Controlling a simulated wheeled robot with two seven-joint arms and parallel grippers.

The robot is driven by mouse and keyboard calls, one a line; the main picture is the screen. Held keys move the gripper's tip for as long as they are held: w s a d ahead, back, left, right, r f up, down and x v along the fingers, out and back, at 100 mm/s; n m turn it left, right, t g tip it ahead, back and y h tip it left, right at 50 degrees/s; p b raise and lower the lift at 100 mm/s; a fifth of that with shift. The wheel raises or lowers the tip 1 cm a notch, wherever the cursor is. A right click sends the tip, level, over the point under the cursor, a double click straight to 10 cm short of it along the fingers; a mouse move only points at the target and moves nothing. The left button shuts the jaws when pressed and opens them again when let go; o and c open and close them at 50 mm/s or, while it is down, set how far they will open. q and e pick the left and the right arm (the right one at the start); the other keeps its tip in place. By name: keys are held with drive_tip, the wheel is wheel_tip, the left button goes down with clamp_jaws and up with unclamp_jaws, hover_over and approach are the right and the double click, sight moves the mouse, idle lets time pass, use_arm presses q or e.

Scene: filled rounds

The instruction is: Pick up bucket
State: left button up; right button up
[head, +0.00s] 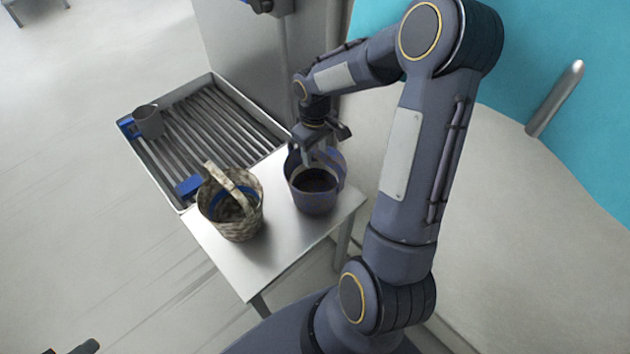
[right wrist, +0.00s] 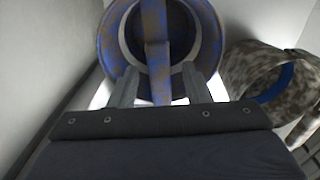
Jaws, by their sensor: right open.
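A blue and brown mottled bucket (head: 316,204) stands upright on a small white table, with a dark interior and a handle strap over its mouth. In the right wrist view the same bucket (right wrist: 110,42) is at the top centre. My right gripper (head: 318,158) is above the bucket's mouth, pointing down. In the right wrist view its open fingers (right wrist: 160,84) are on either side of the handle strap, with gaps showing. A second bucket, camouflage patterned with a tan handle and blue inner band (head: 232,222), stands to the left; it also shows in the right wrist view (right wrist: 245,70).
The white table (head: 262,262) has bare room at its front. A grey panel (head: 250,60) rises close behind my right gripper.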

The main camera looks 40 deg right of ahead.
drive_tip(key=shift+f, duration=0.1)
drive_tip(key=shift+c, duration=0.2)
clamp_jaws()
